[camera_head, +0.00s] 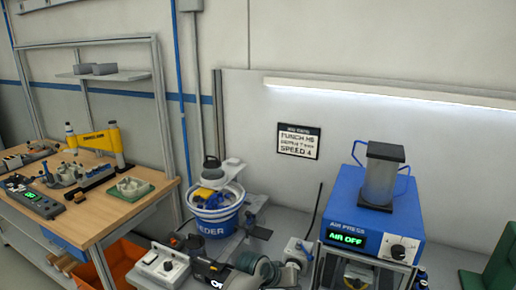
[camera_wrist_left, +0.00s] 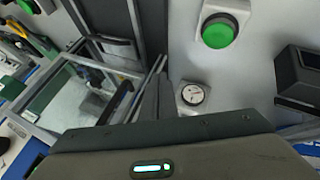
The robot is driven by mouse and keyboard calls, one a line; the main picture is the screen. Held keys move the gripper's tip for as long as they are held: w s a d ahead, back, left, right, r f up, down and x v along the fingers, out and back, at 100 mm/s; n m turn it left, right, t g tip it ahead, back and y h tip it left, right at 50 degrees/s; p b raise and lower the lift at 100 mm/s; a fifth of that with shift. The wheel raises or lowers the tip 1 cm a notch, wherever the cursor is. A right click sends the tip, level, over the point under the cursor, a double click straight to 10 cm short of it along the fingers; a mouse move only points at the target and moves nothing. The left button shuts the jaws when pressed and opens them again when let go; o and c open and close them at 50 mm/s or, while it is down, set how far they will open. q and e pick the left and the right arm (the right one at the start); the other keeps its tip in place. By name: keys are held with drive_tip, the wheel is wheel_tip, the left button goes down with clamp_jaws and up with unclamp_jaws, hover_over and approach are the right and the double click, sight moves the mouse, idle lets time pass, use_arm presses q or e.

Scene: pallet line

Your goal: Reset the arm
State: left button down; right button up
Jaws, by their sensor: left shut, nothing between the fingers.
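My left gripper (camera_wrist_left: 158,78) shows in the left wrist view, its narrow grey fingers together and empty, pointing away from the dark wrist housing. I cannot tell whether the fingertips touch anything. In the head view, grey rounded arm parts show at the bottom middle, but I cannot make out the fingers there. My right gripper is in neither view.
A blue air press (camera_head: 372,212) reading AIR OFF stands at the right. A blue feeder bowl (camera_head: 214,219) stands left of it. A control box (camera_head: 160,266) sits at the front. A wooden bench (camera_head: 100,212) is at the left. A green button (camera_wrist_left: 218,33) lies beyond the fingers.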

use_arm(q)
drive_tip(key=s+a+f+y, duration=0.1)
drive_tip(key=s+a+f, duration=0.4)
drive_tip(key=s+a, duration=0.4)
drive_tip(key=s+a+f+y, duration=0.1)
drive_tip(key=s+a+f, duration=0.5)
drive_tip(key=s, duration=0.6)
drive_tip(key=s+a+r+y, duration=0.2)
drive_tip(key=s+a, duration=0.8)
drive_tip(key=s, duration=0.2)
drive_tip(key=s+a+r+y, duration=0.2)
drive_tip(key=s+a+r, duration=0.1)
drive_tip(key=s+a, duration=0.7)
wheel_tip(320, 180, down, 37)
drive_tip(key=s+d+g+b, duration=0.1)
drive_tip(key=s+g+b, duration=0.1)
drive_tip(key=b, duration=0.6)
drive_tip(key=s+a+f+b, duration=0.1)
drive_tip(key=s+f+b, duration=0.2)
drive_tip(key=s+f, duration=0.6)
drive_tip(key=s+a+f+g+b, duration=0.1)
drive_tip(key=s+f+b, duration=0.3)
drive_tip(key=s+f, duration=0.5)
wheel_tip(320, 180, down, 7)
drive_tip(key=shift+s+a+r+y, duration=0.15)
drive_tip(key=shift+s+a+y, duration=0.15)
drive_tip(key=shift+a, duration=0.25)
